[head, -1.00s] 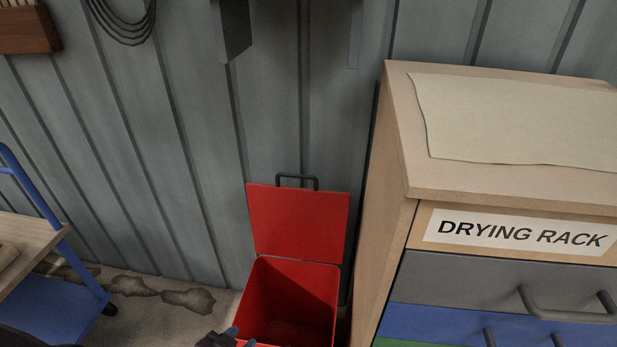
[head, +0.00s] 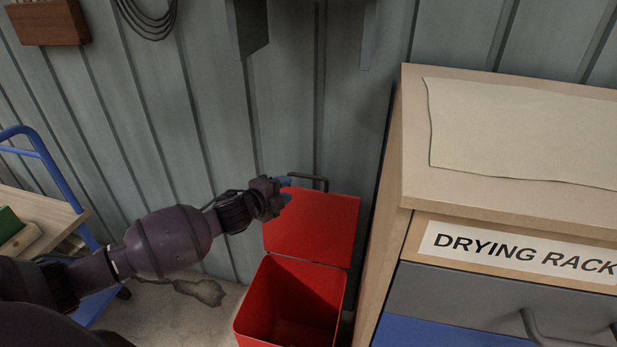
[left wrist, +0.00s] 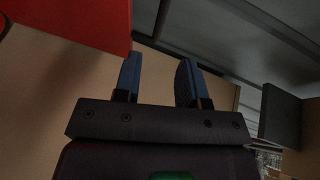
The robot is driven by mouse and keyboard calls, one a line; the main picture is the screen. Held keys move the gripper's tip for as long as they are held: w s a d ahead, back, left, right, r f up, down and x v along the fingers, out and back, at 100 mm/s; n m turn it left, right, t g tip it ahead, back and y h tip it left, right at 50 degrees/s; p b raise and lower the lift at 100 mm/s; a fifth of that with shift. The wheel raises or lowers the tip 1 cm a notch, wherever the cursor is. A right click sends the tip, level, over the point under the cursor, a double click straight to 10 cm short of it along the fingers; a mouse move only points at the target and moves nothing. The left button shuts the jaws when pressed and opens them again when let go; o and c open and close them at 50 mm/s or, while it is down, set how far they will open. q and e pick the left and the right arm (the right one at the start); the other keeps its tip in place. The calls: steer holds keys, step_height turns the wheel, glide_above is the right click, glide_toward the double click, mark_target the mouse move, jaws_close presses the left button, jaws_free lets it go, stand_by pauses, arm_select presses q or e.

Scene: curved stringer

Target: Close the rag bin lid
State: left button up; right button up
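The red rag bin (head: 246,323) stands on the floor with its lid (head: 325,226) open, standing up at the back near the wall. The lid's dark handle (head: 321,181) is on its top edge. My left gripper (head: 288,189) is at the lid's upper left corner, beside the handle; I cannot tell if it touches the lid. In the left wrist view its blue fingers (left wrist: 158,80) are apart with nothing between them. The red lid (left wrist: 75,22) fills that view's upper left. My right gripper is not in view.
A wooden drying rack cabinet (head: 420,180) stands close to the bin's right. A blue cart (head: 45,205) with a wooden top is at the left. The corrugated metal wall (head: 215,120) is behind, with a dark bracket (head: 247,28) above the bin.

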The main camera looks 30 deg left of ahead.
mark_target(307, 177)
arm_select(q)
steer(key=b+x, duration=0.2)
steer(key=x, duration=0.8)
steer(key=shift+w+a+f, duration=0.1)
steer(key=shift+w+f, duration=0.05)
steer(key=shift+w, duration=0.3)
steer(key=shift+c, duration=0.2)
jaws_close()
